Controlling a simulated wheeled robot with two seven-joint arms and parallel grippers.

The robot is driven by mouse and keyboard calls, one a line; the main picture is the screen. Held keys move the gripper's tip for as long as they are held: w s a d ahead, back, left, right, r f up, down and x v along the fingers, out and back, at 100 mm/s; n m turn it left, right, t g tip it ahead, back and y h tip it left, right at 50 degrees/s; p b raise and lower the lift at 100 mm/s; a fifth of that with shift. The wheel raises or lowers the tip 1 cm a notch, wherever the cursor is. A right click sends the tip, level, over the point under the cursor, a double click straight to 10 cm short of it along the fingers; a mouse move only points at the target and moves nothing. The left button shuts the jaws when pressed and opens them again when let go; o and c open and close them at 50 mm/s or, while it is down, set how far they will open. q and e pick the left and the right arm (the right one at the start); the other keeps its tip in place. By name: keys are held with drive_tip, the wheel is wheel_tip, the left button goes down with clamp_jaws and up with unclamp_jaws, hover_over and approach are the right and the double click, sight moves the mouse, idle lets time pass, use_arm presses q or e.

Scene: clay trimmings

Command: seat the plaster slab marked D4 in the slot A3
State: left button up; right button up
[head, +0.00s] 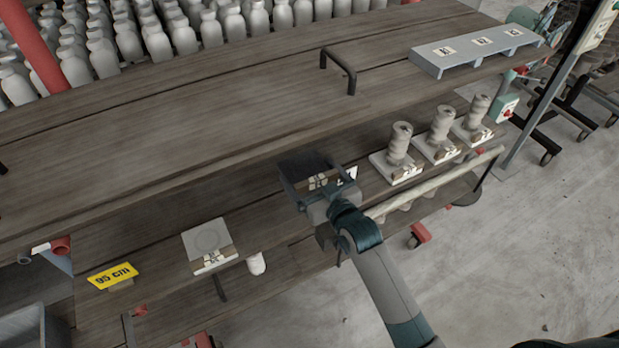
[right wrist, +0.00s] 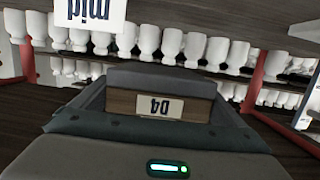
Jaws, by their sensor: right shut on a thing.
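My right gripper (head: 318,187) is shut on the slab marked D4, over the gap between the upper and lower boards. In the right wrist view the slab (right wrist: 160,82) lies between the fingers, grey on top, with a wood-brown front edge and an upside-down D4 label. In the head view it looks like a dark plate (head: 303,163), partly hidden by the gripper. A blue-grey rack (head: 428,67) with several pale labels stands at the upper right. The labels are too small to read, so I cannot tell which slot is A3. My left gripper is not in view.
White plates with ridged clay cylinders (head: 400,146) stand on the lower board at right. A pale plate (head: 204,238) and a yellow 95 cm sign (head: 113,276) are at lower left. A black handle (head: 350,75) rises from the mostly clear upper board. Bottles (head: 155,40) fill the back.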

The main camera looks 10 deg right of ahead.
sight(328, 179)
drive_tip(key=shift+m+t+h, duration=0.3)
drive_tip(key=shift+m+h, duration=0.4)
drive_tip(key=shift+h, duration=0.2)
drive_tip(key=s+d+b, duration=0.1)
drive_tip(key=b, duration=0.1)
drive_tip(key=s+d+r+b, duration=0.1)
drive_tip(key=b, duration=0.1)
drive_tip(key=s+d+b, duration=0.1)
drive_tip(key=b, duration=0.2)
drive_tip(key=shift+s+d+r, duration=0.25)
drive_tip(key=shift+d+r, duration=0.05)
drive_tip(key=shift+d, duration=0.05)
drive_tip(key=s+d+r+m+h+b, duration=0.1)
drive_tip(key=s+d+m+h+b, duration=0.1)
drive_tip(key=s+d+b, duration=0.3)
drive_tip(key=shift+s+d+r+h, duration=0.3)
drive_tip(key=shift+s+d+r, duration=0.05)
drive_tip(key=shift+s+d, duration=0.1)
